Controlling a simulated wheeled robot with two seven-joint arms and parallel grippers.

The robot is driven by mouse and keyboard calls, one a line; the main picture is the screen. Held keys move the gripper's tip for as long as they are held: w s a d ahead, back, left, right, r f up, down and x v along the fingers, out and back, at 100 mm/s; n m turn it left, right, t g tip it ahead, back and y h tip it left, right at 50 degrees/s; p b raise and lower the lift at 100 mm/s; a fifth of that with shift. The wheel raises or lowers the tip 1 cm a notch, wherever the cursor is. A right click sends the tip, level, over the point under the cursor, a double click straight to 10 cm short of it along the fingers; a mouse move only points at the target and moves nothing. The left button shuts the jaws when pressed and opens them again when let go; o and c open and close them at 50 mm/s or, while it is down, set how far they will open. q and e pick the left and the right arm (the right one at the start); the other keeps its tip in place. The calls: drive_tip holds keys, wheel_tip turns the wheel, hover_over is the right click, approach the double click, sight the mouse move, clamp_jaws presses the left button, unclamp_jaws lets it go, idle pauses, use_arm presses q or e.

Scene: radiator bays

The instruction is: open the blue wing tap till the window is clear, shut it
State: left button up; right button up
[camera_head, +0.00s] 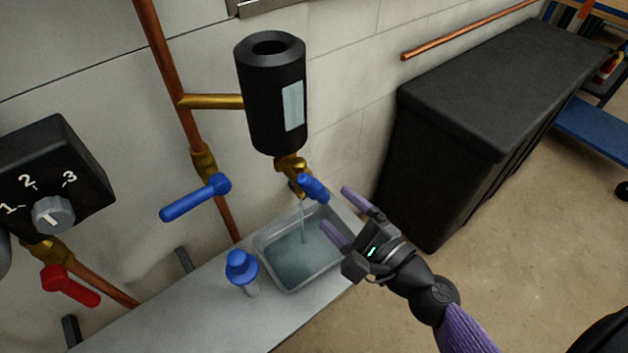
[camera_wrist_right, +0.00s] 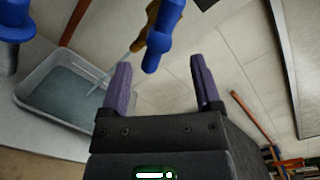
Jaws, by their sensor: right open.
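The blue wing tap (camera_head: 313,188) sits on a brass outlet under a black cylinder (camera_head: 272,110). It also shows in the right wrist view (camera_wrist_right: 160,35). A thin stream of water (camera_head: 303,220) runs from the outlet into a grey tray (camera_head: 262,252). The window (camera_head: 293,106) on the cylinder's side looks pale bluish. My right gripper (camera_head: 338,212) is open and empty, just right of the tap and apart from it, with its purple fingers pointing toward it. In the right wrist view the tap stands ahead, between and beyond the fingertips (camera_wrist_right: 160,75). My left gripper is not in view.
A blue lever (camera_head: 195,198) is on the copper pipe to the left. A red lever (camera_head: 70,286) sits under a black dial box (camera_head: 52,178). A blue-capped bottle (camera_head: 242,270) stands on the shelf beside the tray. A large black bin (camera_head: 480,110) stands at right.

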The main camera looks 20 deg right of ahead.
sight(320, 195)
drive_tip(key=p+x, duration=0.1)
drive_tip(key=x, duration=0.5)
clamp_jaws()
